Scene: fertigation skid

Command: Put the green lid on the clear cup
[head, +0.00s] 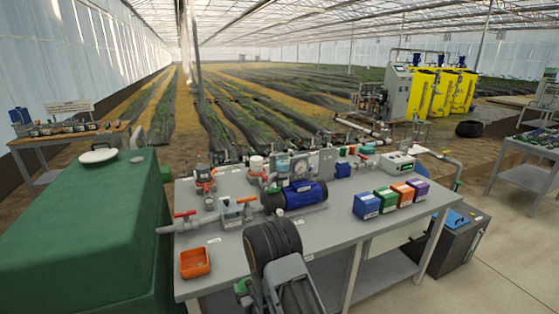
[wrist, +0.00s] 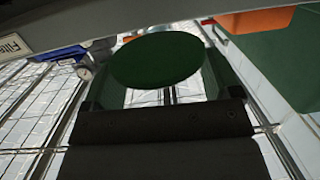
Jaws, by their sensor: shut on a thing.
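The green lid (wrist: 157,58) is a dark green round disc in the wrist view. My gripper (wrist: 160,84) is shut on it, with a finger on either side and the disc's flat face showing. In the head view my own arm stands in front of the table's front edge and hides most of the gripper. A small green patch (head: 242,286) shows left of the arm there; I cannot tell if it is the lid or a finger. I cannot make out the clear cup in either view.
The grey table (head: 225,255) carries an orange tray (head: 194,263) at front left, pipes and valves, a blue pump (head: 305,195), and blue, green, orange and purple boxes (head: 403,195) at right. A large green tank (head: 75,235) stands left. Bare tabletop lies at front centre.

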